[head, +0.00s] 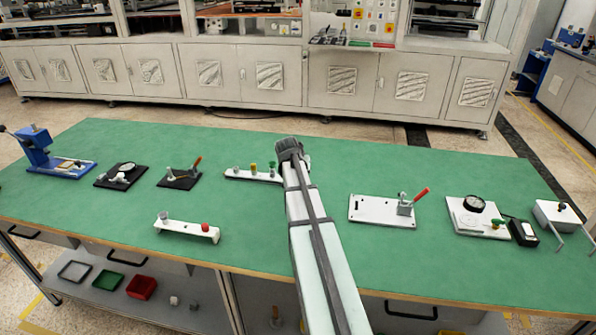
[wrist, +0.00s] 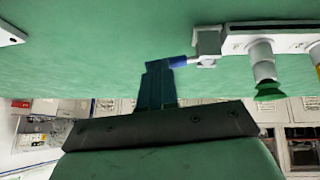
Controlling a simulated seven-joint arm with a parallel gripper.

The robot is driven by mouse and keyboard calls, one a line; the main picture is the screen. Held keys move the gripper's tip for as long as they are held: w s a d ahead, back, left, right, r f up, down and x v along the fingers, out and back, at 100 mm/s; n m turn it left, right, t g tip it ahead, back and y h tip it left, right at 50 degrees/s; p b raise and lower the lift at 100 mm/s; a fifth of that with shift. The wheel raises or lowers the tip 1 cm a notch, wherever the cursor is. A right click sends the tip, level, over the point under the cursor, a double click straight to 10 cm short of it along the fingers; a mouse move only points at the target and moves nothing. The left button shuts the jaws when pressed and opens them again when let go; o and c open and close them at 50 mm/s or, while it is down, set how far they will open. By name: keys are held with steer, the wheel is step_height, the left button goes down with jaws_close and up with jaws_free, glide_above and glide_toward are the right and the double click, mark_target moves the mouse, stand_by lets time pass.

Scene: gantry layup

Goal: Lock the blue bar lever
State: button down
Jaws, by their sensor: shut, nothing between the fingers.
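The blue bar lever (wrist: 180,62) shows in the wrist view as a blue-tipped bar sticking out to the left of a grey block (wrist: 208,46) at the end of a white plate. My gripper (wrist: 159,68) is shut and empty. Its fingertips are right beside the blue tip; I cannot tell whether they touch. In the head view my gripper (head: 289,147) is at the right end of the white plate (head: 238,174), and my arm hides the lever there.
Grey, yellow and green knobs (head: 272,166) stand on the white plate. A white bracket with a red knob (head: 188,229) lies in front to the left. A white plate with a red-handled clamp (head: 383,210) is to the right. Green tabletop between them is clear.

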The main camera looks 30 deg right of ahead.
steer(key=shift+w+a, duration=0.1)
stand_by(0.3)
steer(key=shift+w+a+r, duration=0.15)
steer(key=shift+w+a, duration=0.3)
stand_by(0.3)
steer(key=s+d+v, duration=0.1)
steer(key=v, duration=1.3)
steer(key=shift+w+r, duration=0.1)
steer(key=shift+w, duration=0.05)
